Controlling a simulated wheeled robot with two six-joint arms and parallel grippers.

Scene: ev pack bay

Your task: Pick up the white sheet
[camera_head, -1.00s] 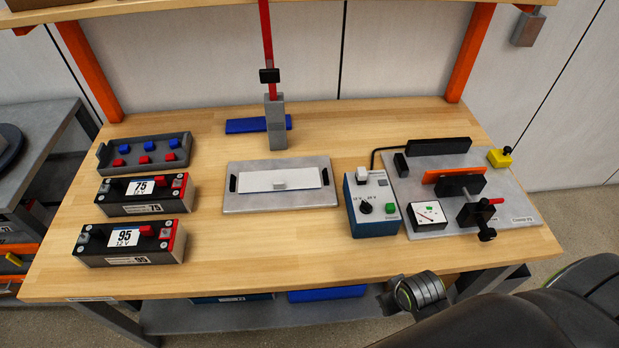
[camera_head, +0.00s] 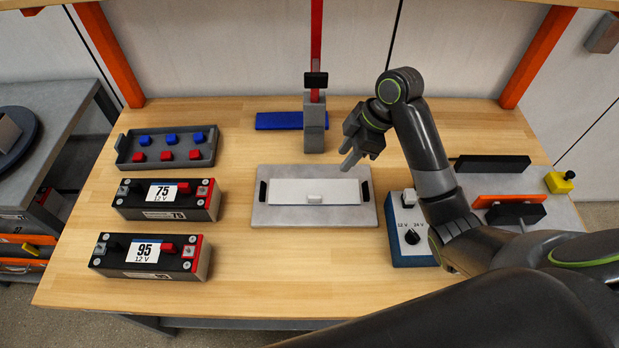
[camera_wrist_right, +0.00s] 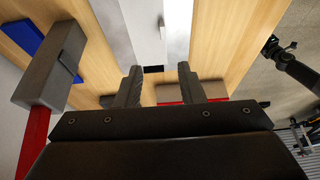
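The white sheet (camera_head: 285,191) lies flat on a grey plate (camera_head: 270,216) in the middle of the bench. A small pale block (camera_head: 314,198) sits on its front part. My right gripper (camera_head: 360,162) hangs above the plate's back right corner, apart from the sheet. In the right wrist view its two fingers (camera_wrist_right: 161,87) stand apart with nothing between them. The sheet (camera_wrist_right: 145,30) shows beyond the fingertips there. My left gripper is not in view.
Dark end handles (camera_head: 263,191) flank the sheet. A grey stand with a red post (camera_head: 314,125) rises behind the plate. A blue control box (camera_head: 405,250) is close on the right, partly behind my arm.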

